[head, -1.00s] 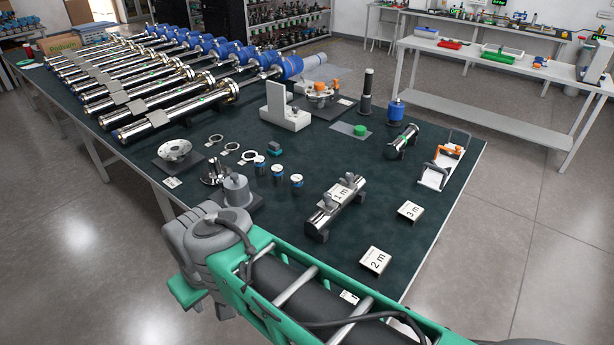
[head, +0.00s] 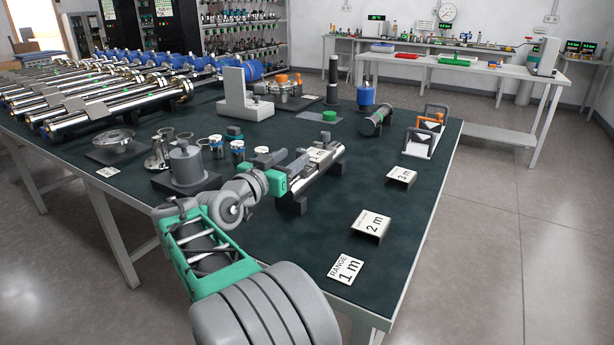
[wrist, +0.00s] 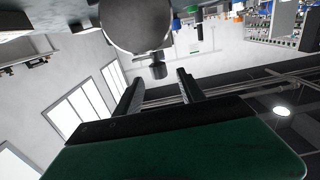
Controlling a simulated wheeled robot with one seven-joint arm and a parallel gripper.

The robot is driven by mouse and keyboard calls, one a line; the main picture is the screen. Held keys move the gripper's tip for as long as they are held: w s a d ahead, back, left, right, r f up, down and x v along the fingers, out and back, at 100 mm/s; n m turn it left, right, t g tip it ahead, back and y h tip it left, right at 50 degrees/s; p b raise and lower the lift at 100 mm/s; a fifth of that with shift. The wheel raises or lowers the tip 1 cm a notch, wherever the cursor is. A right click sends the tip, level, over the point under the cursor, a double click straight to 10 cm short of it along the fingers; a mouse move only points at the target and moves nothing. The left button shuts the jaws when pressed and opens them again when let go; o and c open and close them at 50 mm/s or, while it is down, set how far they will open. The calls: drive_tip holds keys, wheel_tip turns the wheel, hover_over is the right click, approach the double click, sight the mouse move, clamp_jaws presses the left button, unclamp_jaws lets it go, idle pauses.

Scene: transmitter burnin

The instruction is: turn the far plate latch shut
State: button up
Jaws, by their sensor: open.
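A polished metal cylinder (head: 325,168) lies in dark cradles near the middle of the table, with a pale plate (head: 317,154) on top. My gripper (head: 284,158) is at the cylinder's left side and hides part of it. In the wrist view, which is upside down, a round grey end (wrist: 138,22) fills the top. A small dark knob (wrist: 158,69) sticks out from it, in line with the gap between my two fingers (wrist: 157,86). The fingers are apart with nothing between them. I cannot tell which latch this knob is, or its turn.
A RANGE 1 m card (head: 345,268), a 2 m plate (head: 371,224) and a 3 m plate (head: 401,176) stand along the right edge. A grey round fixture (head: 187,165) stands left of my gripper. Dark mat is bare between the cylinder and the plates.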

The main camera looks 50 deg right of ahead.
sight(304, 149)
drive_tip(key=d, duration=0.7)
drive_tip(key=shift+w+d+r+b, duration=0.15)
drive_tip(key=shift+w+d+b, duration=0.15)
drive_tip(key=shift+d, duration=0.1)
clamp_jaws()
